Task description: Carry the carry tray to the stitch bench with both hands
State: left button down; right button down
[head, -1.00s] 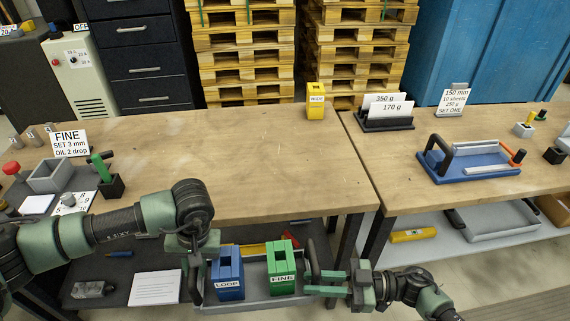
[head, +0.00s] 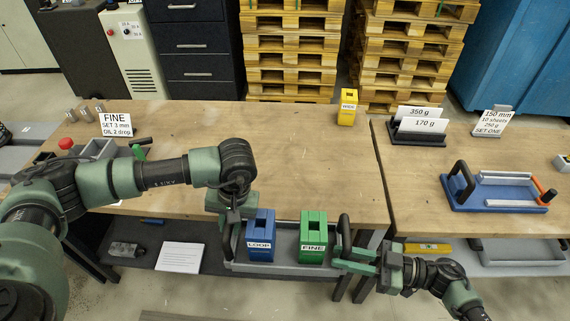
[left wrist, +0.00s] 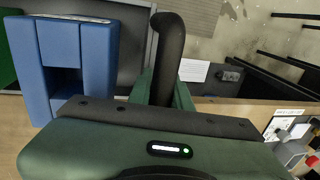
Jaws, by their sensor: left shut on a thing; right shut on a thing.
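The grey carry tray (head: 284,268) hangs in front of the left bench's front edge in the head view. It holds a blue block marked LOOP (head: 261,238) and a green block marked FINE (head: 313,240), both upright. My left gripper (head: 230,220) is shut on the tray's left black handle, which also shows in the left wrist view (left wrist: 168,50). My right gripper (head: 348,258) is shut on the right black handle. The tops of the blocks overlap the bench edge in the picture. The wrist view shows the blue block (left wrist: 95,55) beside the left handle.
The left wooden bench (head: 290,160) has a wide clear middle. A yellow block (head: 347,107) stands at its back right, a FINE sign (head: 116,124) at its left. A lower shelf (head: 140,262) lies below.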

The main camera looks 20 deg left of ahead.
aim_at(311, 176)
jog(key=i, duration=0.95)
